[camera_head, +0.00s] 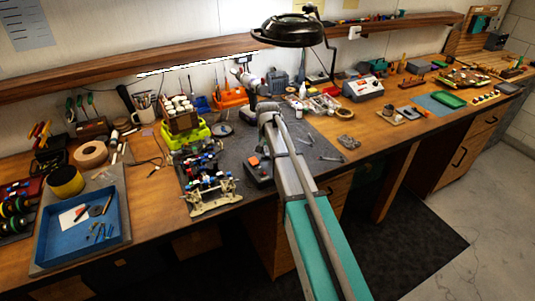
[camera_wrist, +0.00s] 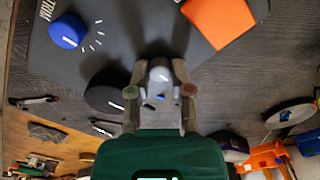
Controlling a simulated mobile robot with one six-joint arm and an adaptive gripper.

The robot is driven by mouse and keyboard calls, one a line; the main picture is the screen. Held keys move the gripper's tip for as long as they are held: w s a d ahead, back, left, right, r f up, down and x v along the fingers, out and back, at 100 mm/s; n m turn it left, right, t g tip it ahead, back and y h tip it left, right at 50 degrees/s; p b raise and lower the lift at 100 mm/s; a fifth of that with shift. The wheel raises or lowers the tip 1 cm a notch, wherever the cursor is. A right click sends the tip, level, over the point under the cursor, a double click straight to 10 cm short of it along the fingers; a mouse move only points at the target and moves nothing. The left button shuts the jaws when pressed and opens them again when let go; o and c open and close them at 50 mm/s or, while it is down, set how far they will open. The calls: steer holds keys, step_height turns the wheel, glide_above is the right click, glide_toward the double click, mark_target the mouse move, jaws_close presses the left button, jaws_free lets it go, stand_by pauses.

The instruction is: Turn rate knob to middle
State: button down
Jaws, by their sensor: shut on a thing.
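A dark control box (camera_head: 259,173) with an orange square (camera_head: 254,160) on top stands near the front of the bench. The wrist view shows its dark panel (camera_wrist: 110,35), a blue knob (camera_wrist: 67,31) beside white tick marks and lettering that seems to read TRIM, and the orange square (camera_wrist: 218,20). My gripper (camera_wrist: 160,68) is shut on a small pale grey knob (camera_wrist: 159,76) at the panel, apparently the rate knob. Its label and pointer are hidden by the fingers. In the head view my gripper (camera_head: 268,115) and arm are above and behind the box, and the knob is hidden.
A green tool rack (camera_head: 197,132) and a small metal fixture (camera_head: 212,193) stand left of the box. A blue tray (camera_head: 82,229) is at far left. A lamp (camera_head: 293,30) hangs above. Small metal tools (camera_head: 330,157) lie on the mat at right.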

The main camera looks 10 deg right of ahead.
mark_target(267, 154)
steer(key=shift+s, duration=0.1)
stand_by(0.3)
steer(key=c, duration=0.5)
jaws_free()
steer(key=shift+c, duration=0.2)
steer(key=shift+n, duration=0.4)
steer(key=n, duration=0.9)
step_height(267, 154, up, 14)
steer(key=p, duration=1.4)
steer(key=s+f+m+b, duration=0.4)
steer(key=s+f+b, duration=1.8)
steer(key=s, duration=0.4)
steer(key=shift+a+f+b, duration=0.15)
steer(key=shift+f+b, duration=0.25)
steer(key=shift+f, duration=0.05)
